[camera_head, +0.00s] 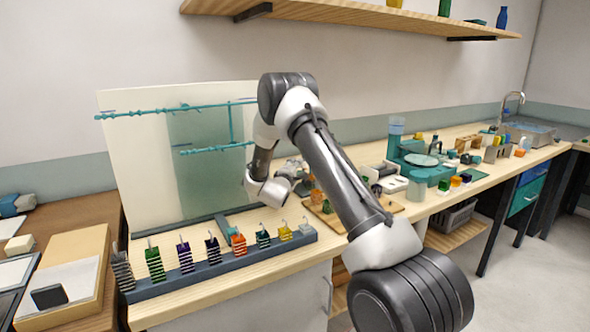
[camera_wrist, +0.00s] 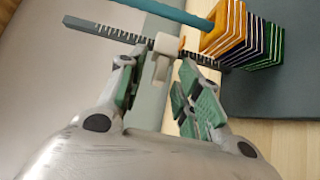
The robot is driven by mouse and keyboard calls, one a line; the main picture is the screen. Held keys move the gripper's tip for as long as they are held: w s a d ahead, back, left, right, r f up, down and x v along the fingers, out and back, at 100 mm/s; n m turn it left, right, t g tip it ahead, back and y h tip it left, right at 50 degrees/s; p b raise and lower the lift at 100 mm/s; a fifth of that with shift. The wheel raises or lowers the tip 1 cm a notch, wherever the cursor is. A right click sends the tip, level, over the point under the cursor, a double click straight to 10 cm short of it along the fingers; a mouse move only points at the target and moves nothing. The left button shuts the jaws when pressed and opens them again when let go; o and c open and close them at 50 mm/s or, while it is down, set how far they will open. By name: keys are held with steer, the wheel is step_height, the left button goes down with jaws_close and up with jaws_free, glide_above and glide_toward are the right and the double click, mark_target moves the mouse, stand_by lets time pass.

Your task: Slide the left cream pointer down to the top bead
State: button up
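A small cream pointer (camera_wrist: 165,47) sits on a dark toothed rail (camera_wrist: 108,32) in the wrist view. My gripper (camera_wrist: 157,72) has its two green-padded fingers on either side of the pointer, with a visible gap at the left finger. The square beads are stacked to the right of the pointer, with an orange bead (camera_wrist: 212,38) at the near end, then purple and green ones. A teal rod (camera_wrist: 185,13) runs into the orange end. In the head view my gripper (camera_head: 296,172) is small and partly hidden by my arm; the pointer cannot be made out there.
A blue-grey rack (camera_head: 205,272) with several coloured stacks stands at the bench front. A cream panel with teal rods (camera_head: 148,165) stands behind it. A teal device (camera_head: 408,150) and small coloured items are to the right. A wooden shelf (camera_head: 340,12) is overhead.

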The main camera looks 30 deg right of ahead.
steer(key=shift+c, duration=0.2)
jaws_close()
steer(key=shift+f, duration=0.5)
steer(key=shift+o, duration=0.2)
jaws_free()
steer(key=shift+r, duration=0.1)
steer(key=v, duration=0.7)
steer(key=shift+s+a, duration=0.1)
steer(key=shift+s, duration=0.15)
